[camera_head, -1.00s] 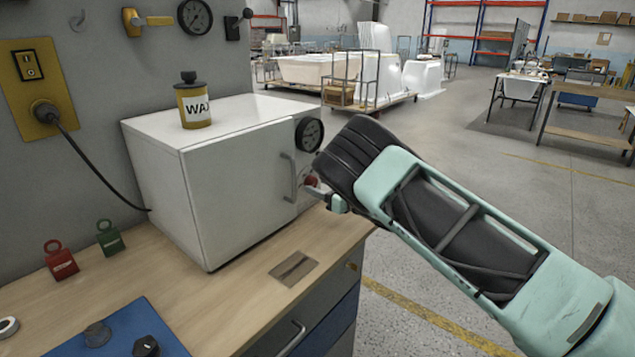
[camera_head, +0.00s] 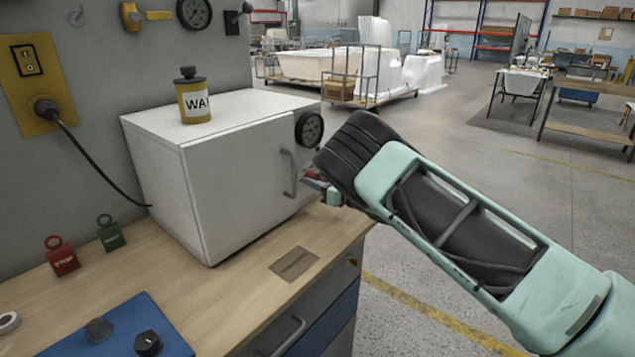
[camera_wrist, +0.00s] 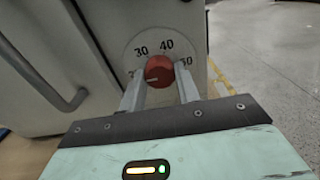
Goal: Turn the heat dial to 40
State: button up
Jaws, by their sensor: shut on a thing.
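The heat dial (camera_wrist: 159,67) is a round red knob on the right part of the white oven's front. A printed scale arches over it, with 30 at upper left, 40 just right of the top and 50 at right. A short pale mark on the knob points to the lower left, near the low end of the scale; that lowest number is partly hidden by a finger. My gripper (camera_wrist: 161,77) is shut on the dial, one finger on each side.
The white oven (camera_head: 235,180) has a bar handle (camera_head: 289,172) left of the dial and a black gauge (camera_head: 309,129) above it. A WAX can (camera_head: 193,97) stands on top. The wooden bench (camera_head: 215,295) holds red and green tags and a blue mat. Open floor lies to the right.

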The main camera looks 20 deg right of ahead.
jog(key=shift+f, duration=0.1)
jog(key=m+b, duration=0.2)
jog(key=m, duration=0.1)
jog(key=shift+b, duration=0.4)
jog(key=m+b, duration=0.2)
jog(key=m, duration=0.2)
jog(key=shift+b, duration=0.3)
jog(key=m+b, duration=0.2)
jog(key=m, duration=0.1)
jog(key=shift+m, duration=0.3)
jog(key=m+b, duration=0.2)
jog(key=m, duration=0.1)
jog(key=shift+d+m, duration=0.1)
jog(key=shift+m, duration=0.2)
jog(key=m+b, duration=0.1)
jog(key=m, duration=0.3)
jog(key=shift+m+b, duration=0.75)
jog(key=shift+m, duration=1.85)
